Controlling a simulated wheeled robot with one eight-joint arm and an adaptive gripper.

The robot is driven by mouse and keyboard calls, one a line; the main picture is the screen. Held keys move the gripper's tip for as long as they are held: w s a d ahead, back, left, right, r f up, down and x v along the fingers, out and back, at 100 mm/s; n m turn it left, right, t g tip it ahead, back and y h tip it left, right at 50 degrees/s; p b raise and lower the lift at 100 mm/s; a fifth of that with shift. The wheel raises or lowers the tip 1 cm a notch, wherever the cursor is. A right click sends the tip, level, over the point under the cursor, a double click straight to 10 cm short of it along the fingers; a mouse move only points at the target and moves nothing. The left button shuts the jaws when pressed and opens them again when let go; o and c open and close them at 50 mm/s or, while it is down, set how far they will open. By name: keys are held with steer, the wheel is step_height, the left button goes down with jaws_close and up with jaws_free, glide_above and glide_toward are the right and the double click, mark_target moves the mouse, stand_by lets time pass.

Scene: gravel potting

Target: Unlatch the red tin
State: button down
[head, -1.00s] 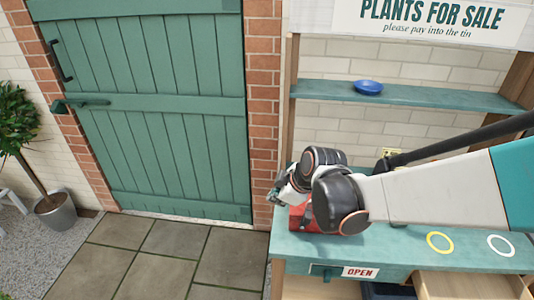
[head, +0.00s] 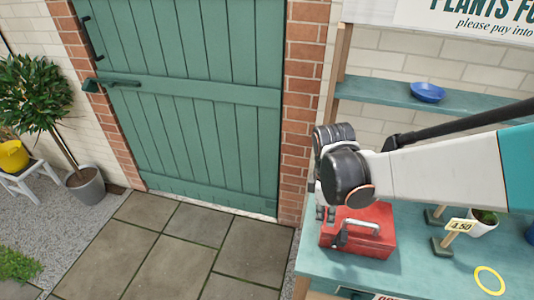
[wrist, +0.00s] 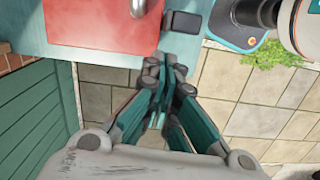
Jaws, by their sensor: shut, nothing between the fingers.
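The red tin (head: 375,244) sits on the teal bench top, near its left end. It looks closed, with a grey handle (head: 343,236) on it. The wrist view shows part of the red tin (wrist: 92,24) at the top, with a metal piece (wrist: 138,8) on it. A dark grey plate (wrist: 182,23) lies beside the tin's edge; I cannot tell if it is the latch. My gripper (wrist: 165,62) is shut and empty, just off the tin's edge and that plate. In the head view my gripper (head: 325,213) is by the tin's back left corner, partly hidden by my arm.
A yellow ring (head: 490,280) marks the bench top. A blue dish (head: 428,92) is on the shelf above. The green door (head: 190,130) and open paving are on the left.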

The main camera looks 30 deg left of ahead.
mark_target(338, 244)
steer(key=shift+n, duration=0.4)
steer(key=s+d+f, duration=0.1)
steer(key=s+d+f+b, duration=0.1)
steer(key=shift+s+f, duration=0.15)
steer(key=shift+f, duration=0.15)
